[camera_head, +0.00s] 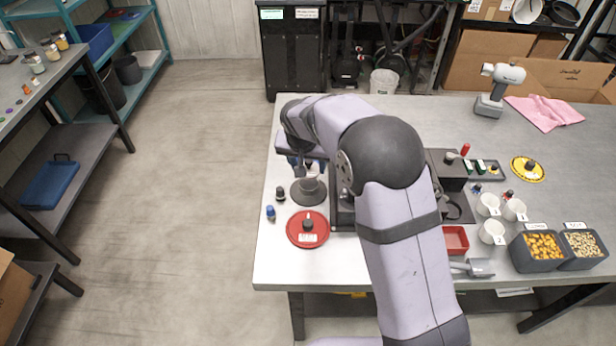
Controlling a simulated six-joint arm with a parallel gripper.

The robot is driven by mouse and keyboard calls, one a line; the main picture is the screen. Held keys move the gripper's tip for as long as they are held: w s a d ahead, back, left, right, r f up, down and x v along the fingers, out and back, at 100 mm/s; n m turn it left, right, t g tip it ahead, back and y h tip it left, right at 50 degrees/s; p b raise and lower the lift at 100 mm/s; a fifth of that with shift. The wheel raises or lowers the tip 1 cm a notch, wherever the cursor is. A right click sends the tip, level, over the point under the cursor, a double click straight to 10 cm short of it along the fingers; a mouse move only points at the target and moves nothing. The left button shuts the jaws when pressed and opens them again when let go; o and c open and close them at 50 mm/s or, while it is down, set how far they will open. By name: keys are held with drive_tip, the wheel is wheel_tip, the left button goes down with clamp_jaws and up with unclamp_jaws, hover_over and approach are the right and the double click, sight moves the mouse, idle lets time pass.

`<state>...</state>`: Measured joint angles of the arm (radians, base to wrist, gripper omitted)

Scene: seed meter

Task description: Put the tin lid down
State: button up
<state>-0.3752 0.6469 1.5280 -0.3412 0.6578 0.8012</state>
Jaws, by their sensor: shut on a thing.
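My gripper (304,170) points down over the left part of the metal table, at the left end of my arm. It is shut on what appears to be the tin lid; the lid is small here and mostly hidden by the fingers. Just below the fingers is a small grey round piece (310,184), perhaps the tin, over a dark grey disc (300,199). I cannot tell whether the held lid touches it or is apart from it.
A red disc (294,232) with a black knob lies in front of the gripper. A small black item (280,193) and a blue one (270,212) stand to its left. Cups (491,232), seed bins (540,252) and a yellow disc (517,168) are at the right.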

sight(308, 162)
wheel_tip(308, 162, up, 4)
drive_tip(key=shift+r+b, duration=0.1)
drive_tip(key=shift+b, duration=0.3)
drive_tip(key=shift+s+a+f, duration=0.1)
drive_tip(key=shift+a+f, duration=0.05)
drive_tip(key=shift+f, duration=0.25)
drive_tip(key=f, duration=0.4)
drive_tip(key=shift+s+a+f+b, duration=0.15)
drive_tip(key=shift+s+a+b, duration=0.15)
drive_tip(key=shift+s+a, duration=0.05)
drive_tip(key=w+a+f, duration=0.2)
drive_tip(key=w+a, duration=0.1)
drive_tip(key=shift+f, duration=0.25)
drive_tip(key=shift+n, duration=0.5)
drive_tip(key=w+a, duration=0.1)
drive_tip(key=w+a+r, duration=0.1)
drive_tip(key=w+a, duration=0.1)
drive_tip(key=shift+w+r, duration=0.1)
drive_tip(key=shift+r, duration=0.1)
drive_tip(key=shift+w+a+r+n+y, duration=0.2)
drive_tip(key=shift+a+r+n+y, duration=0.1)
drive_tip(key=shift+r+n, duration=0.3)
drive_tip(key=shift+w+a+r+n+y, duration=0.15)
drive_tip(key=shift+a+r+n+y, duration=0.2)
drive_tip(key=shift+r, duration=0.4)
drive_tip(key=shift+w+a+r+n+y, duration=0.2)
drive_tip(key=shift+a+r+n, duration=0.1)
drive_tip(key=shift+r+n, duration=0.35)
